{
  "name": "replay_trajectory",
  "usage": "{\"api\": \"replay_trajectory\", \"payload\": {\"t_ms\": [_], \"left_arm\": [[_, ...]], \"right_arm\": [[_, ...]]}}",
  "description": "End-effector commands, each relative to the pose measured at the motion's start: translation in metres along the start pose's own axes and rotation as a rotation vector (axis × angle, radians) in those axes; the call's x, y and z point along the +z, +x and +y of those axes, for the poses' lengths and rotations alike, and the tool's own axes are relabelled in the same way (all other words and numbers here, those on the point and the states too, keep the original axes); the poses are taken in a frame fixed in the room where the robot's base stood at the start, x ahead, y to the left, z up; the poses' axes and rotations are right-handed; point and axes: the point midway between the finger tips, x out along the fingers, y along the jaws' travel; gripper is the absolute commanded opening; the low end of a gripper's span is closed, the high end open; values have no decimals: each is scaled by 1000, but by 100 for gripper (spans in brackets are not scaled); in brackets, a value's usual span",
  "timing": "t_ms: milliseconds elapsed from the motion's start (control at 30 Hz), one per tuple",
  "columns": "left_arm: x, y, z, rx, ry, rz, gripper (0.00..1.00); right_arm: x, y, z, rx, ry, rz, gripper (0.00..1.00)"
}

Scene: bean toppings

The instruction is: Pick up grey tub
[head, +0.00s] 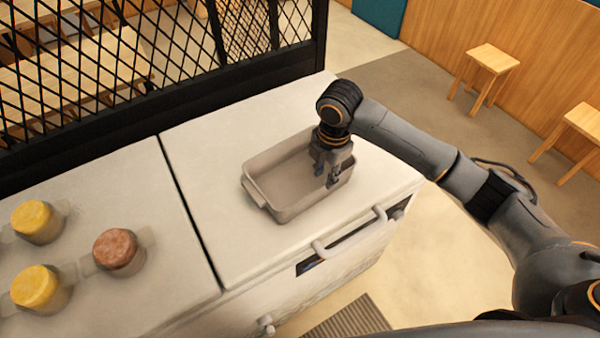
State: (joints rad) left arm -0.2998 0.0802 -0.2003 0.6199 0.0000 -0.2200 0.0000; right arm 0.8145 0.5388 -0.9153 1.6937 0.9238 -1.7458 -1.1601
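The grey tub (287,186) is an open, empty rectangular container. It stands upright on the right section of the white counter, with a handle showing at its left end. My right gripper (326,177) points down over the right end of the tub. Its two fingers look spread apart, with nothing seen between them. The fingers overlap the tub's inside in the picture; I cannot tell if they touch it. The gripper hides part of the tub's right end. My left gripper is not in view.
The white counter (225,240) has a dark seam and a front handle (350,236). Two yellow-topped jars (36,222) and one brown-topped jar (118,251) stand at the left. A black mesh partition (215,60) runs behind. Wooden stools (492,60) stand at the right.

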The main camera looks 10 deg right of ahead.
Motion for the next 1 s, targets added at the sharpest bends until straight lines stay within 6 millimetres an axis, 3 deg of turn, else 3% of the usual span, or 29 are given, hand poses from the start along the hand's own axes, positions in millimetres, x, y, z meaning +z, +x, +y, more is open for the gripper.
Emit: {"api": "replay_trajectory", "payload": {"t_ms": [133,433,700,1000], "left_arm": [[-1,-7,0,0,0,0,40],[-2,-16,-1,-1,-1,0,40],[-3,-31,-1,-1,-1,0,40],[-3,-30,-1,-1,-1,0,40]], "right_arm": [[-1,26,0,-2,1,1,29],[-1,50,0,-2,0,0,29],[-1,87,1,0,1,-1,29],[-1,94,1,3,-1,-1,29]]}}
